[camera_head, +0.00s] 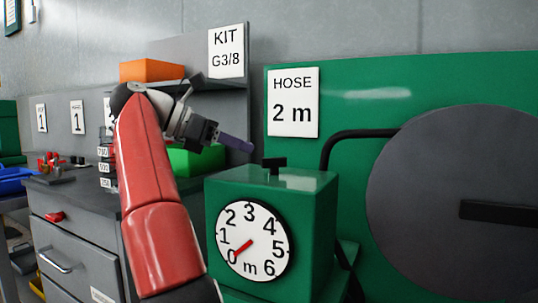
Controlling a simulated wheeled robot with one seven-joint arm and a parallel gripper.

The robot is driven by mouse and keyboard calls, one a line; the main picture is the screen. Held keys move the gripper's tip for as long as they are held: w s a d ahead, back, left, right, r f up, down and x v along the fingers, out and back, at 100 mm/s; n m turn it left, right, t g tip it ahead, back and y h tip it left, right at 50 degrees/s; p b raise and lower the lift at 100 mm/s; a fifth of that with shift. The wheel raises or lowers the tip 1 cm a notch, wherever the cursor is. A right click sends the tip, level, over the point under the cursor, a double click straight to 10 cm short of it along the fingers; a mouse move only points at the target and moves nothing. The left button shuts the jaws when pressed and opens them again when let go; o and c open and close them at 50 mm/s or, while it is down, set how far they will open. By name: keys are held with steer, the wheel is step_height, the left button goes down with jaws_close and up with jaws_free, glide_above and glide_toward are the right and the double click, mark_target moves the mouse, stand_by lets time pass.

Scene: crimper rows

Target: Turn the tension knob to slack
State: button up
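A small black knob with a flat bar handle (275,162) sits on top of a green box (322,225). It may be the tension knob; I see no slack label on it. The box's front bears a round white dial (262,225) marked 0 to 6 m, its red pointer near 0. My gripper (248,147) is at the end of my red arm, left of the knob and slightly above it, apart from it in the picture. Its purple-grey finger points right. The fingers overlap, so I cannot tell whether they are open.
A large dark reel disc (425,200) with a black bar stands right on a green panel. A black bent tube (350,135) runs beside the box. A "HOSE 2 m" sign (293,103) hangs above. A shelf holds an orange bin (152,70); a grey drawer cabinet (75,240) stands left.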

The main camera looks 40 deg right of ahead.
mark_target(274, 162)
steer(key=shift+x, duration=3.95)
steer(key=shift+r, duration=0.1)
jaws_close()
